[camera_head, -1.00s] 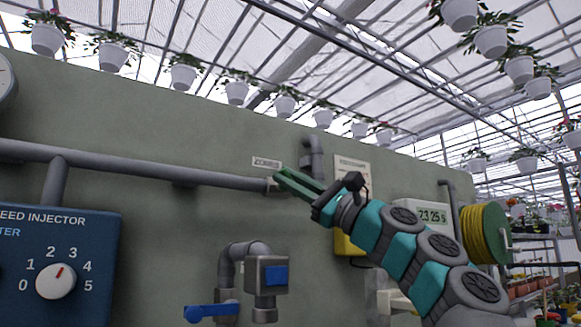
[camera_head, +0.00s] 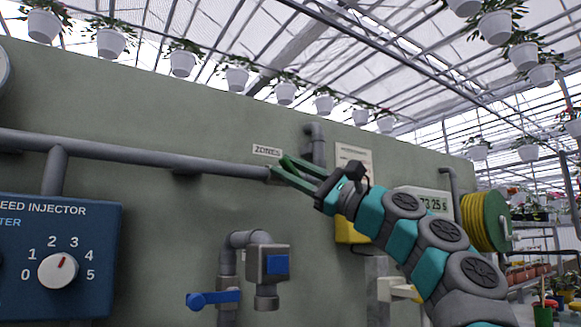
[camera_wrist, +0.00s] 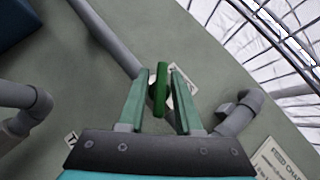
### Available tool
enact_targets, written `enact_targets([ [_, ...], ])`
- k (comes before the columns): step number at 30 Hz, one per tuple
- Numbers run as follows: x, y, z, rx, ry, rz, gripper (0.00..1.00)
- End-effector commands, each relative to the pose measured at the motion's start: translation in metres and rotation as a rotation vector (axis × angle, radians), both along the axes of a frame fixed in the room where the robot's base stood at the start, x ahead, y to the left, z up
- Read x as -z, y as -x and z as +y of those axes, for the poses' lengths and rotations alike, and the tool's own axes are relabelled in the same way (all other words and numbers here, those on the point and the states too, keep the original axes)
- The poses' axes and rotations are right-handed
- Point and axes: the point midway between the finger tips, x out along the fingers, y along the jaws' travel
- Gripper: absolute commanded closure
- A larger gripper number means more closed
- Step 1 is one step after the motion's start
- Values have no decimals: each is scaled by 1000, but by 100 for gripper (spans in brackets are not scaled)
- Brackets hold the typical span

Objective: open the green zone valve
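The green zone valve handle (camera_wrist: 161,90) shows in the wrist view as an upright dark green bar in front of the grey pipe. My gripper (camera_wrist: 162,72) is open, with one pale green finger on each side of the handle. Narrow gaps show beside the handle, so the fingers do not look closed on it. In the head view my gripper (camera_head: 279,164) reaches the right end of the long grey pipe, just below the "ZONES" label (camera_head: 267,151). There the fingers largely hide the valve, and I cannot tell it apart from them.
The long grey pipe (camera_head: 120,152) runs along the green wall (camera_head: 150,200). Below stands a bent pipe with a blue-handled valve (camera_head: 213,298) and a grey-blue box (camera_head: 268,264). The feed injector panel (camera_head: 80,225) is at left, a yellow hose reel (camera_head: 485,222) at right.

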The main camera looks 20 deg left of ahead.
Motion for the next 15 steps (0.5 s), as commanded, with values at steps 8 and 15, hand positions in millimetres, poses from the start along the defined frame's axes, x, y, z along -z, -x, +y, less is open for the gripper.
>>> enact_targets([
  [8, 0, 0, 0, -2, 0, 0, 55],
  [15, 5, 2, -7, -3, -1, -1, 55],
])
